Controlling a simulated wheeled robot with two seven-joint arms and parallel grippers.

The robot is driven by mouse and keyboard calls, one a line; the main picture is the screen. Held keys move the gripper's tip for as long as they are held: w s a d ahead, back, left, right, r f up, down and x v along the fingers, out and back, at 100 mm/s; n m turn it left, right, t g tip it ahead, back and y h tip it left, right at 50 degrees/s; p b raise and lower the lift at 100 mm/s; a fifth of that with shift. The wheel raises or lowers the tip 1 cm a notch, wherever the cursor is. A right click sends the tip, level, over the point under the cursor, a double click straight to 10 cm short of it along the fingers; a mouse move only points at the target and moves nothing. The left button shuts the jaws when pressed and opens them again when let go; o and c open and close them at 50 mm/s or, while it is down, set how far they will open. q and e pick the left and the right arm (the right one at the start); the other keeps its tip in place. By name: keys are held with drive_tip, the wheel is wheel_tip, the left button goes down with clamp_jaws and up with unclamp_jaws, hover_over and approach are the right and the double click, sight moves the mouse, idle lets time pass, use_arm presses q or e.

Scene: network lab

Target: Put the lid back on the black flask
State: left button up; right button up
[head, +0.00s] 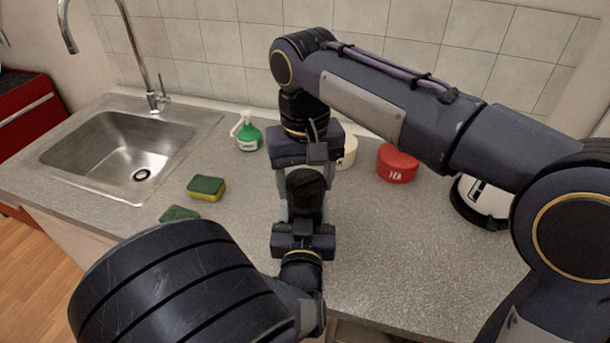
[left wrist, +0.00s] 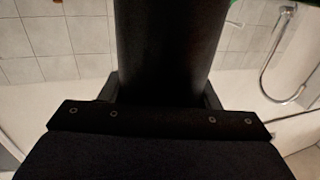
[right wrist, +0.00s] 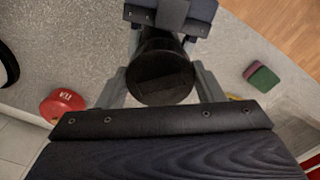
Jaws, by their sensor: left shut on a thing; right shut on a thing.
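The black flask (head: 308,210) is in the middle of the head view, above the counter. My left gripper (head: 304,222) is shut around its body, which fills the middle of the left wrist view (left wrist: 170,45). My right gripper (head: 304,186) reaches down from above, its fingers on both sides of the dark round lid (right wrist: 162,82) at the flask's top end. The lid also shows in the head view (head: 305,178). Lid and flask look in line; I cannot tell whether a gap lies between them.
A red tin (head: 397,163) and a pale tin (head: 347,152) stand behind to the right, with a white-and-black kettle-like object (head: 482,198) farther right. A green bottle (head: 248,132), a sponge (head: 206,188), another sponge (head: 179,214) and the sink (head: 115,150) are left.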

use_arm(q)
clamp_jaws()
use_arm(e)
drive_tip(key=m, duration=1)
drive_tip(key=shift+a, duration=0.1)
drive_tip(key=m, duration=0.7)
drive_tip(key=shift+m, duration=0.4)
drive_tip(key=m, duration=0.5)
drive_tip(key=shift+w, duration=0.1)
drive_tip(key=m, duration=0.9)
drive_tip(key=shift+f, duration=0.15)
drive_tip(key=shift+m, duration=0.4)
